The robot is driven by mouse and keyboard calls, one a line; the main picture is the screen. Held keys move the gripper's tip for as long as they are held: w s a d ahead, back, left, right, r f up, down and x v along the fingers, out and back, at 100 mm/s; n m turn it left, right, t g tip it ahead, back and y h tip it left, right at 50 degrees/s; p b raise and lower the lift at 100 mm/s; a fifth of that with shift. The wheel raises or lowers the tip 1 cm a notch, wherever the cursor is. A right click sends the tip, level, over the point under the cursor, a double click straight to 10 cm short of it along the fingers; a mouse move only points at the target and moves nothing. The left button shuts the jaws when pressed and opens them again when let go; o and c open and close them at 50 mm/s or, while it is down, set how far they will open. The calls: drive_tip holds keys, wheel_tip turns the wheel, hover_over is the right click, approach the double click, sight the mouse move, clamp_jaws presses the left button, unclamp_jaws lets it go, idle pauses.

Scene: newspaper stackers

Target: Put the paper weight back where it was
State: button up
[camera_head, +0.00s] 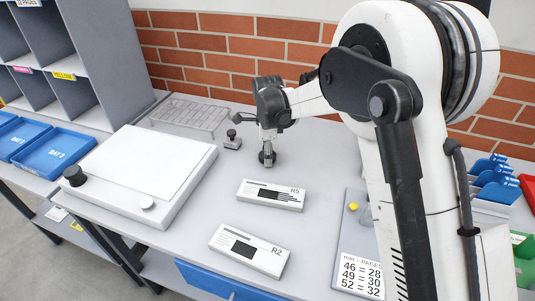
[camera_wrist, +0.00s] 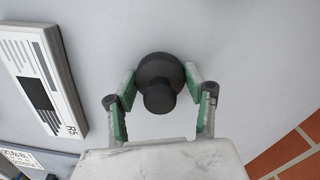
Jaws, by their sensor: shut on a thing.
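The paper weight (camera_wrist: 160,84) is a dark round body with a smaller knob, between the green-lined fingers of my gripper (camera_wrist: 160,105) in the wrist view. The fingers are shut on its sides. In the head view, my gripper (camera_head: 267,148) points down over the grey table behind the R5 box, with the dark weight (camera_head: 267,158) at its tip. I cannot tell whether the weight touches the table.
The white R5 box (camera_head: 271,195) and R2 box (camera_head: 249,250) lie nearer. A white-topped board (camera_head: 150,160) is at left, a wire rack (camera_head: 190,115) behind.

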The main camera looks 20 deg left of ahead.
drive_tip(key=o, duration=1.5)
drive_tip(key=shift+f, duration=0.1)
drive_tip(key=shift+o, duration=0.2)
wheel_tip(320, 180, up, 12)
drive_tip(key=shift+r, duration=0.15)
drive_tip(key=s+d+r+n+t, duration=0.1)
drive_tip(key=s+d+r+n, duration=0.2)
drive_tip(key=d, duration=0.5)
drive_tip(key=s+d+r+n+t+y, duration=0.1)
drive_tip(key=s+d+r, duration=0.2)
drive_tip(key=d+r, duration=0.3)
drive_tip(key=s+d+r+n+t, duration=0.1)
drive_tip(key=s+d+r+n, duration=0.15)
drive_tip(key=d, duration=0.65)
drive_tip(key=s+d+f+n+t, duration=0.2)
drive_tip(key=s+d+n, duration=0.1)
drive_tip(key=s+d, duration=0.5)
drive_tip(key=s+d+f+n+t+h, duration=0.1)
drive_tip(key=s+d+n, duration=0.3)
drive_tip(key=s+d, duration=0.5)
drive_tip(key=s+f+t, duration=0.1)
drive_tip(key=s, duration=0.2)
drive_tip(key=shift+s+d+f, duration=0.15)
drive_tip(key=shift+s+f, duration=0.05)
drive_tip(key=shift+f, duration=0.05)
